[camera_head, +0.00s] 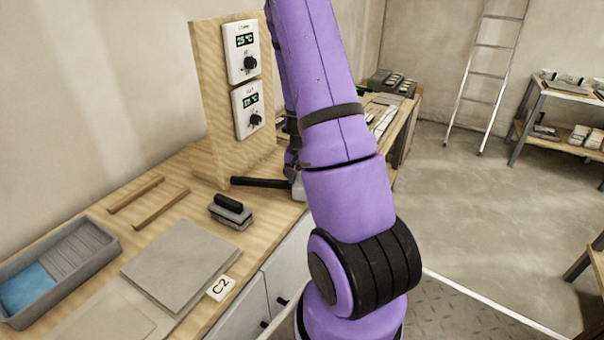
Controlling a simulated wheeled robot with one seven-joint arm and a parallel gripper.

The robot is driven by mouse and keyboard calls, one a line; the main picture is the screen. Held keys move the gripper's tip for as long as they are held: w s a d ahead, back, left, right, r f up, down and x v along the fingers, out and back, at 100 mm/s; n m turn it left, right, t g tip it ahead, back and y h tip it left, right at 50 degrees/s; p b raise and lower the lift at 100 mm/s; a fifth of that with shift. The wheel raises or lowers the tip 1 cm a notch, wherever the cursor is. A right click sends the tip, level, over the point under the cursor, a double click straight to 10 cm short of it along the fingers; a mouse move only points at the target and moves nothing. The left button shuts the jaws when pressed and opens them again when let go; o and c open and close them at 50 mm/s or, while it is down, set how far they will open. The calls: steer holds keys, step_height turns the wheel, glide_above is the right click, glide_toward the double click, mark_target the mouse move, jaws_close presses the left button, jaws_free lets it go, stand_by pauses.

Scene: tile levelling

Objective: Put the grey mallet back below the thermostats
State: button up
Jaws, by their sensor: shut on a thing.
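The grey mallet lies low over the wooden bench, below the two thermostats. Its black handle (260,182) points left, and its grey head (298,187) is partly hidden behind my purple arm. The upper thermostat (242,51) and the lower thermostat (248,107) are white, with dark displays and black knobs, on an upright wooden board. My gripper (291,166) shows only as a dark edge left of my arm, pointing down at the mallet, and is shut on it. The fingertips are mostly hidden. I cannot tell whether the mallet touches the bench.
A black-handled grey block (231,210) stands in front of the mallet. Two wooden sticks (148,201), a grey tile (180,262), a C2 label (221,288) and a grey tray with blue inside (95,240) lie to the left. A ladder (487,75) leans at the back.

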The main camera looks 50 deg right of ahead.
steer(key=shift+f, duration=0.6)
stand_by(0.6)
steer(key=o, duration=1.4)
step_height(320, 180, up, 11)
steer(key=shift+f, duration=0.1)
